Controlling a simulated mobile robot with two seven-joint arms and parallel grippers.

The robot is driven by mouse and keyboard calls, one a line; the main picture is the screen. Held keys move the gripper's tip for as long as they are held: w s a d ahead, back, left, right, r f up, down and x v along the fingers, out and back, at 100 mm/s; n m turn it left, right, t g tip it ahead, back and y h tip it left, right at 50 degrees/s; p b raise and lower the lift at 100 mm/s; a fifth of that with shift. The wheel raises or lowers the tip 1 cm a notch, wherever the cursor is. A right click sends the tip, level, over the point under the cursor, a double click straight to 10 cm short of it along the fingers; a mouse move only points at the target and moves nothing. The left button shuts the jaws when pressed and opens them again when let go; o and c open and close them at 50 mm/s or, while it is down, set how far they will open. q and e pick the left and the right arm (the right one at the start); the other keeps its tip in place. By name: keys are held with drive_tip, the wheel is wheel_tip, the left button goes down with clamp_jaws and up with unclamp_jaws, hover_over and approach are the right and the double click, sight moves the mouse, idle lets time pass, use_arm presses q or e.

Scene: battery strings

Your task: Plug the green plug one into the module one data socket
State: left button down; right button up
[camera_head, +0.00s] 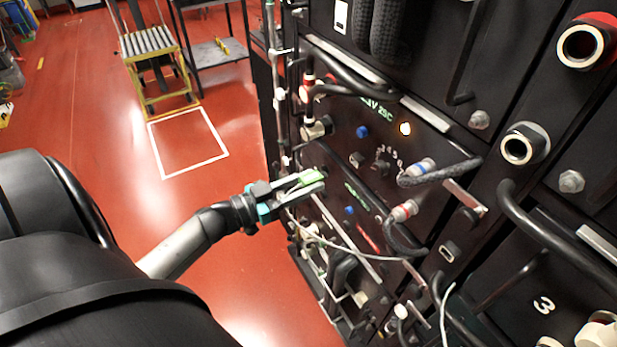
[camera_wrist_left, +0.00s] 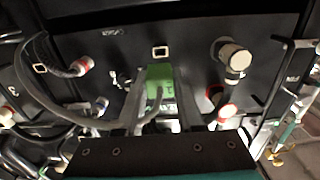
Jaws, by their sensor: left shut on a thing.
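My left gripper (camera_head: 308,182) is shut on the green plug (camera_head: 312,177), left of the black rack front. In the left wrist view the green plug (camera_wrist_left: 155,82) sits between the two fingers, with its grey cable looping off to the left. A rectangular, light-rimmed socket (camera_wrist_left: 160,51) shows on the panel just beyond the plug; it seems to be the same socket as the one on the panel with the green lettering (camera_head: 357,160). The plug looks apart from the panel, though the exact gap is unclear. My right gripper is not in view.
A similar rectangular socket (camera_head: 450,250) is lower right. A blue-ringed connector (camera_head: 420,168) and a red-ringed connector (camera_head: 403,210) with thick cables stand out from the rack. A white round connector (camera_head: 316,128) is beside the panel. Red floor (camera_head: 100,110) is open at left.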

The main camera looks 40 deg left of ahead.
use_arm(q)
drive_tip(key=shift+w+r+p, duration=0.1)
drive_tip(key=shift+p, duration=0.25)
drive_tip(key=shift+x, duration=2.9)
drive_tip(key=shift+p, duration=0.35)
drive_tip(key=shift+x, duration=1.55)
drive_tip(key=shift+c, duration=2.2)
unclamp_jaws()
drive_tip(key=v, duration=1.5)
drive_tip(key=shift+c, duration=0.4)
